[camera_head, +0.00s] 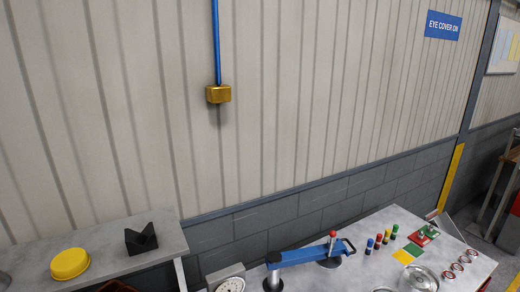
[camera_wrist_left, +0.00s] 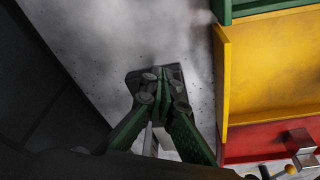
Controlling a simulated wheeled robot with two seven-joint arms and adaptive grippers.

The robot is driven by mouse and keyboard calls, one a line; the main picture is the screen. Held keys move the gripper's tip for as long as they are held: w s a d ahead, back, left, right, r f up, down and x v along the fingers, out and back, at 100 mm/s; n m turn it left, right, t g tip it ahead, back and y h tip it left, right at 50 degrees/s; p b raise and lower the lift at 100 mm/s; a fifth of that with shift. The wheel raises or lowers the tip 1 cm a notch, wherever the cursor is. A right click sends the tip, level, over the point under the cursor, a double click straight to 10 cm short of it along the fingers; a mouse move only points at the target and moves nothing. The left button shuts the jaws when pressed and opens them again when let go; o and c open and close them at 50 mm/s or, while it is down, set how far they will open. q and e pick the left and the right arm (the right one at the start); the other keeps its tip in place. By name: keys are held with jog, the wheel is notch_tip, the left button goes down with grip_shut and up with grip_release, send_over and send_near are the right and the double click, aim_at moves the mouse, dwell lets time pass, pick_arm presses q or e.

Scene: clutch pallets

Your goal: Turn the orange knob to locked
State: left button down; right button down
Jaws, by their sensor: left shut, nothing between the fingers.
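I cannot make out an orange knob for certain in either view. In the head view, a blue arm-shaped device (camera_head: 305,255) stands on the grey table, with a small red-topped part (camera_head: 332,236) on its right half. My left gripper (camera_wrist_left: 163,82) shows in the left wrist view, its green-sided fingers shut with nothing between them, over a speckled grey surface (camera_wrist_left: 120,30). At the lower right of that view, a metal fitting (camera_wrist_left: 300,140) sits by a small yellowish rounded piece (camera_wrist_left: 291,169). My right gripper is in neither view.
Yellow (camera_wrist_left: 265,70), red (camera_wrist_left: 250,145) and green (camera_wrist_left: 222,12) panels stand right of my left gripper. The head view shows a side bench (camera_head: 95,252) with a yellow round lid (camera_head: 70,263) and black V-block (camera_head: 141,240), and several coloured cylinders (camera_head: 386,236) on the table.

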pick_arm(q)
jog(key=shift+s+a, duration=0.15)
jog(key=shift+s, duration=0.05)
jog(key=shift+a, duration=0.15)
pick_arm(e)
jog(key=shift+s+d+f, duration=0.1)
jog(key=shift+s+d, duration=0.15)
